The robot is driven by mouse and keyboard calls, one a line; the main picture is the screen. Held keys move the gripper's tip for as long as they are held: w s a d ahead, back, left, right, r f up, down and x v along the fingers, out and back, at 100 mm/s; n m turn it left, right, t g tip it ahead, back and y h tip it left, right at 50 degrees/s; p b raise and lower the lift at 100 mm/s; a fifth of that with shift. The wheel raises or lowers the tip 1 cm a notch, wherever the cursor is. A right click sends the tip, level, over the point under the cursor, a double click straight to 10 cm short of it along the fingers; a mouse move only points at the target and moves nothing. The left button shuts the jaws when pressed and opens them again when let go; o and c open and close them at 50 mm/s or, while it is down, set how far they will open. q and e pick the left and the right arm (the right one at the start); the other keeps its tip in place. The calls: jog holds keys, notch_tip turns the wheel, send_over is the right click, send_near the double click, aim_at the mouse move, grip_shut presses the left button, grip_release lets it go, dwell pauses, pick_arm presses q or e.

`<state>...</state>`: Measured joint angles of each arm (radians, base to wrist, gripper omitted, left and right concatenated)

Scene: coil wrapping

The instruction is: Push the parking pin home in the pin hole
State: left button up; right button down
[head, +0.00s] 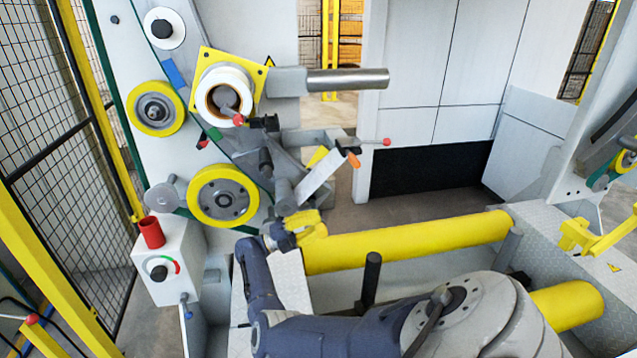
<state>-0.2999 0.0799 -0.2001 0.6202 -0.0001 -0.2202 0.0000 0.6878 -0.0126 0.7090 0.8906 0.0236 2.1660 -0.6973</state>
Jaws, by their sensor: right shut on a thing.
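My right gripper (288,236) is at the end of my dark blue arm, left of the middle of the head view. It is small here, beside a yellow bracket (305,223) at the left end of the long yellow bar. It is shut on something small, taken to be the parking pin. The pin is mostly hidden by the gripper, and I cannot make out its outline. The pin hole cannot be made out either, so I cannot tell how deep the pin sits. My left gripper is not in view.
The yellow bar (410,241) runs right from the bracket. Above the gripper are a grey lever with an orange tip (353,160), a white spool (224,92) and yellow pulleys (223,196). A control box (165,262) stands at left. A black post (371,280) rises near my arm.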

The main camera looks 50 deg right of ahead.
aim_at(315, 207)
jog(key=shift+w+d, duration=0.95)
jog(key=shift+w, duration=0.25)
jog(key=shift+w+d, duration=0.9)
jog(key=shift+w, duration=0.25)
dwell(1.6)
jog(key=shift+d, duration=0.15)
